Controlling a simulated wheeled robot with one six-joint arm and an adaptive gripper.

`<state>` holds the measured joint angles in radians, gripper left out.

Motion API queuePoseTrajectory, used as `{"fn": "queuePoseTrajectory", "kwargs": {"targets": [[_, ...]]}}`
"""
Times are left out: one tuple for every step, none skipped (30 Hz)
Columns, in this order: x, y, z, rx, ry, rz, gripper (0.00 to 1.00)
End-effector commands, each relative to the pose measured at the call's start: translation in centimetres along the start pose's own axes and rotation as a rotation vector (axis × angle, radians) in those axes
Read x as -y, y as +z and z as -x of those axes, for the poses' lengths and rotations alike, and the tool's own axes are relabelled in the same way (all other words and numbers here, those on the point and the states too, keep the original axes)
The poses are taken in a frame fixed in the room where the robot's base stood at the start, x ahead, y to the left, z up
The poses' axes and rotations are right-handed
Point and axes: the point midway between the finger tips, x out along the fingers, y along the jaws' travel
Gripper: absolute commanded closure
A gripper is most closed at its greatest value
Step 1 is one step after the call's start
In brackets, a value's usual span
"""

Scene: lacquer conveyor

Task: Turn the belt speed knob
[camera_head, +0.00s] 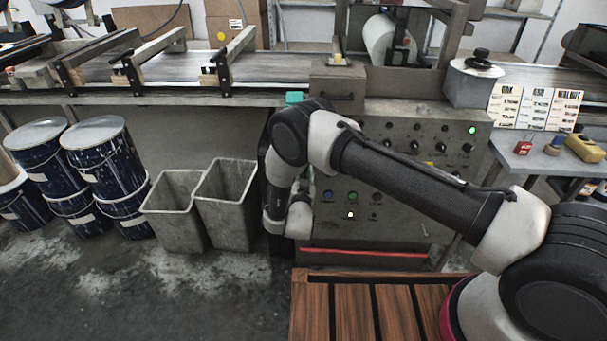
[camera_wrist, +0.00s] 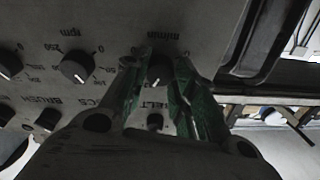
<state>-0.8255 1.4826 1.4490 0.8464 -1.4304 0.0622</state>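The control panel (camera_head: 335,235) is on the machine front in the head view, partly covered by my arm. In the wrist view its lettering is upside down. A dark round knob (camera_wrist: 160,76) sits under a label that seems to read m/min. My gripper (camera_wrist: 158,66) has its two green-lit fingers on either side of this knob, with some gap visible. The fingers look open, and I cannot tell whether either touches the knob. A second knob (camera_wrist: 77,67), marked rpm, is to the left. In the head view my gripper and the m/min knob are hidden behind the arm.
More knobs are close by, including a small one (camera_wrist: 155,120) between the fingers. A lit green lamp (camera_head: 472,130) is at the panel's upper right. Grey bins (camera_head: 228,205) and blue drums (camera_head: 105,160) stand left. A slatted wooden platform (camera_head: 345,310) lies in front.

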Motion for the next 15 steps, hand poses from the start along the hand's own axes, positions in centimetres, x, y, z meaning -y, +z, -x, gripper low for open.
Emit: {"fn": "queuePoseTrajectory", "kwargs": {"targets": [[0.00,0.00,0.01,0.000,0.000,0.000,0.97],[-0.01,0.00,0.01,0.000,0.000,0.000,0.97],[-0.01,0.00,0.01,0.000,0.000,0.001,0.97],[-0.01,0.00,0.01,0.000,0.000,0.002,0.97],[-0.01,0.00,0.01,0.000,-0.001,0.004,0.97],[-0.02,0.00,0.01,0.001,-0.001,0.009,0.96],[-0.02,-0.01,0.01,0.001,-0.002,0.013,0.96],[-0.03,0.00,0.02,0.001,-0.003,0.019,0.96],[-0.04,-0.01,0.02,0.002,-0.004,0.028,0.96],[-0.06,-0.01,0.02,0.003,-0.006,0.038,0.96],[-0.07,-0.01,0.02,0.003,-0.008,0.050,0.96],[-0.09,-0.01,0.03,0.005,-0.010,0.066,0.96],[-0.11,-0.01,0.03,0.006,-0.013,0.082,0.96],[-0.12,-0.01,0.03,0.007,-0.016,0.099,0.96],[-0.12,-0.01,0.03,0.008,-0.021,0.124,0.96]]}}
